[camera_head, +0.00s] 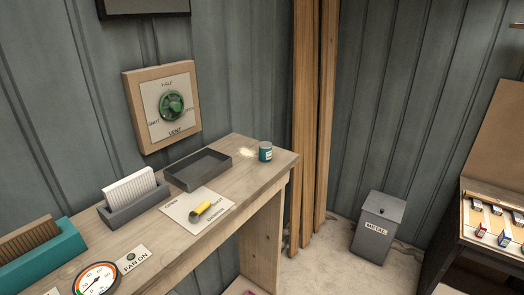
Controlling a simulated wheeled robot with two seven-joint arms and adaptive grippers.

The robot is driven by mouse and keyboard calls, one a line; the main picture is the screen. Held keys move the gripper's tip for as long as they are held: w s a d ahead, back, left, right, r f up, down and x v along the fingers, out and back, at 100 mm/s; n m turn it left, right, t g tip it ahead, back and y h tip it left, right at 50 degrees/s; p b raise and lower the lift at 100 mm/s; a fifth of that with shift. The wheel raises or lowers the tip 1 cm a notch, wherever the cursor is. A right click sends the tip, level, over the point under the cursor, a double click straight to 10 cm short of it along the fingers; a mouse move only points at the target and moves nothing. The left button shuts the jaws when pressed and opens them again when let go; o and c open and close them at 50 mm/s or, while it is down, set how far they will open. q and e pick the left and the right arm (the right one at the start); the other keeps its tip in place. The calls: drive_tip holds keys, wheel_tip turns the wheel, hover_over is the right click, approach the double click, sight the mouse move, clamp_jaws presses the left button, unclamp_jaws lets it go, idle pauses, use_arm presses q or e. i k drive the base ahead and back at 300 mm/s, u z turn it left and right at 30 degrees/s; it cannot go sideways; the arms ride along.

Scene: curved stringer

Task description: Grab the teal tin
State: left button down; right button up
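The teal tin (265,152) is a small upright cylinder with a pale label and a light top. It stands near the far right end of the wooden bench (235,207), to the right of a dark tray. A pale powdery patch lies on the wood just left of it. Neither of my grippers shows in the head view, and nothing touches the tin.
The dark tray (182,181), a card (178,210) with a yellow-handled tool (200,211), a grey holder (133,208) and a teal box (68,247) occupy the bench. A metal bin (378,230) stands on the floor right. Wooden boards (313,120) lean behind the bench end.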

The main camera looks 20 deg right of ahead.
sight(265, 147)
drive_tip(key=k, duration=0.35)
drive_tip(key=z, duration=0.95)
drive_tip(key=i, duration=0.75)
drive_tip(key=u, duration=0.6)
drive_tip(key=i, duration=0.6)
drive_tip(key=u, duration=0.55)
